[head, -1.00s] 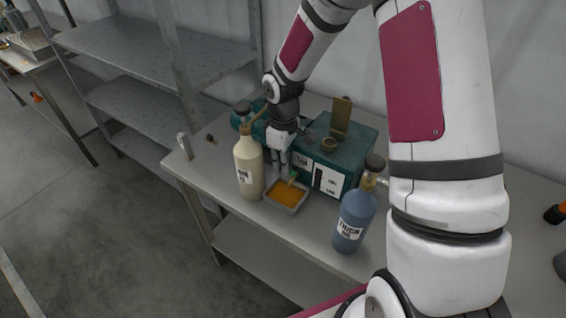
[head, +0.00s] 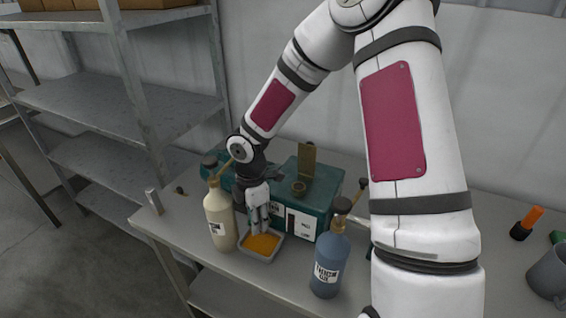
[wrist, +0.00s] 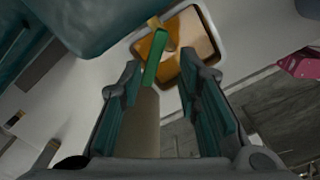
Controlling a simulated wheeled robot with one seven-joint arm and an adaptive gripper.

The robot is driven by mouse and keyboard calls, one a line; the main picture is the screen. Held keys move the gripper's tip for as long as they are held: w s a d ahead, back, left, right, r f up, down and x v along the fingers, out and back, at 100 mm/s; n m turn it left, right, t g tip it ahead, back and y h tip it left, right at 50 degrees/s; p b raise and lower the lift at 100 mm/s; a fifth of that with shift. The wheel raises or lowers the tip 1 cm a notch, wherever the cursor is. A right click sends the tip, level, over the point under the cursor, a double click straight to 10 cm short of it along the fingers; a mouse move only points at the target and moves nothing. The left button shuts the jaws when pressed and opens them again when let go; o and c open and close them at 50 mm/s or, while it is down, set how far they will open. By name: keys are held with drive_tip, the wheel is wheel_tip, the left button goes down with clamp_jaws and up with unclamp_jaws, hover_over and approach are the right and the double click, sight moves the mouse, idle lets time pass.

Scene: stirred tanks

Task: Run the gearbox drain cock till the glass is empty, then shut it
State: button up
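The teal gearbox (head: 322,199) stands on the bench. A narrow dark strip, likely its sight glass (head: 290,221), is on the front face; its level is too small to read. In the wrist view the drain cock's green lever (wrist: 155,57) shows beside a brass part (wrist: 153,22). Below it, a pale tray (head: 271,256) holds orange-yellow liquid, also seen in the wrist view (wrist: 172,57). My gripper (head: 261,227) points down at the gearbox front above the tray. In the wrist view my gripper (wrist: 161,65) is open, the lever's near end between its fingertips, with visible gaps.
A cream bottle (head: 219,218) stands close left of my gripper and a blue bottle (head: 328,268) to the right. A brass flap (head: 307,161) stands up on the gearbox. A dark grey mug (head: 550,272) and an orange-and-black object (head: 527,222) are at far right.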

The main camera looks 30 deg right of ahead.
drive_tip(key=n, duration=0.1)
drive_tip(key=s+n, duration=0.1)
drive_tip(key=n, duration=0.1)
drive_tip(key=shift+d+f, duration=0.1)
drive_tip(key=shift+d, duration=0.05)
wheel_tip(320, 180, up, 14)
drive_tip(key=p, duration=0.1)
drive_tip(key=s+d+r+m+t+h+p, duration=0.1)
drive_tip(key=s+r+m+t+h, duration=0.1)
drive_tip(key=s+r+m, duration=0.9)
drive_tip(key=shift+s+r+m+h, duration=0.3)
drive_tip(key=shift+s+r+h, duration=0.15)
drive_tip(key=shift+r, duration=0.3)
drive_tip(key=shift+w, duration=0.1)
